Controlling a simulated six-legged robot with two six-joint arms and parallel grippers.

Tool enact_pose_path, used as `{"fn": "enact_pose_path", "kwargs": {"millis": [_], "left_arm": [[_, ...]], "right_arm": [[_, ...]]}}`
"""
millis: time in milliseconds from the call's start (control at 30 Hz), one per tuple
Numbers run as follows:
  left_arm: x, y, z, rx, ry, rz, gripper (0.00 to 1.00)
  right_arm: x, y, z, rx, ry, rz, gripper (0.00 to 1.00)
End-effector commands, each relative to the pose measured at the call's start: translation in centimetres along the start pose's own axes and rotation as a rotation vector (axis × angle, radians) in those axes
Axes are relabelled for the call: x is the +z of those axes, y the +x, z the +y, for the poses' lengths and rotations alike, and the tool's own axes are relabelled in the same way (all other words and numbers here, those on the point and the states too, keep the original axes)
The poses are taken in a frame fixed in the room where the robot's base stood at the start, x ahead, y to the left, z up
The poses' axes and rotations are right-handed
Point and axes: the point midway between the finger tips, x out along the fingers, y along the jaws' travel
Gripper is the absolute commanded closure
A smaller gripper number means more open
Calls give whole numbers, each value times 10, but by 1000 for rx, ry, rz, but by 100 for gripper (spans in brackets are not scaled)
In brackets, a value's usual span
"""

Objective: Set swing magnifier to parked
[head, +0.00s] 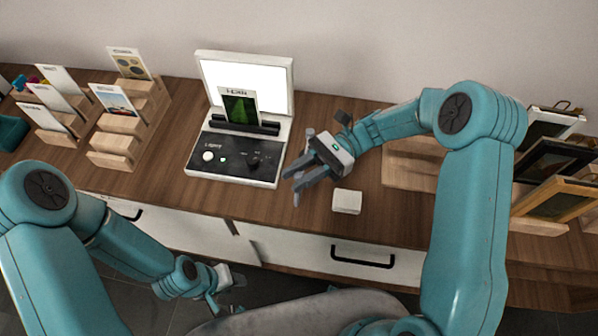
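A light viewer (235,165) stands on the wooden counter, with a black control panel, a white knob (208,156) and a bright upright screen (272,84). A card with a green picture (239,108) stands in its dark holder. I cannot clearly make out a swing magnifier; part of the viewer's right side is close to or behind my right gripper. My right gripper (294,180) is just right of the viewer's front right corner, fingers apart and seemingly empty. My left gripper (228,293) hangs low in front of the counter, its fingers small and partly hidden.
A small white block (347,201) lies on the counter (300,225) below my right gripper. Stepped wooden racks with cards (112,158) stand left. Framed pictures (555,205) lean in a rack at right. Drawers with black handles (363,258) are below the counter's front edge.

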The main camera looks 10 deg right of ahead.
Motion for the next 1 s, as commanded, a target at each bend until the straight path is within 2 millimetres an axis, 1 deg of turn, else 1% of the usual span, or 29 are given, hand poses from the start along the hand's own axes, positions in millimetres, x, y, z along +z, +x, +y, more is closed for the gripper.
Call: {"fn": "enact_pose_path", "kwargs": {"millis": [300, 367, 433, 567, 700, 800, 900, 1000], "left_arm": [[0, 0, 0, 0, 0, 0, 61], [0, 1, 0, 0, 0, 0, 61], [0, 3, -1, 0, 0, 0, 61], [0, 10, -4, 0, 0, 0, 61], [0, 16, -6, 0, 0, 0, 61], [0, 20, -7, 0, 0, 0, 61], [0, 22, -8, 0, 0, 0, 61], [0, 23, -8, 0, 0, 0, 61]], "right_arm": [[0, -1, 0, -1, 0, 1, 58], [-1, -4, 0, -1, 0, 1, 58], [-2, -11, 0, -3, 0, 2, 58], [-4, -37, 0, -5, -2, 3, 58], [-4, -71, 0, -5, -2, 2, 58], [-3, -92, 0, -3, -2, 2, 58], [-2, -107, 1, -2, -1, 2, 58], [-1, -117, 1, -2, 0, 1, 58]]}}
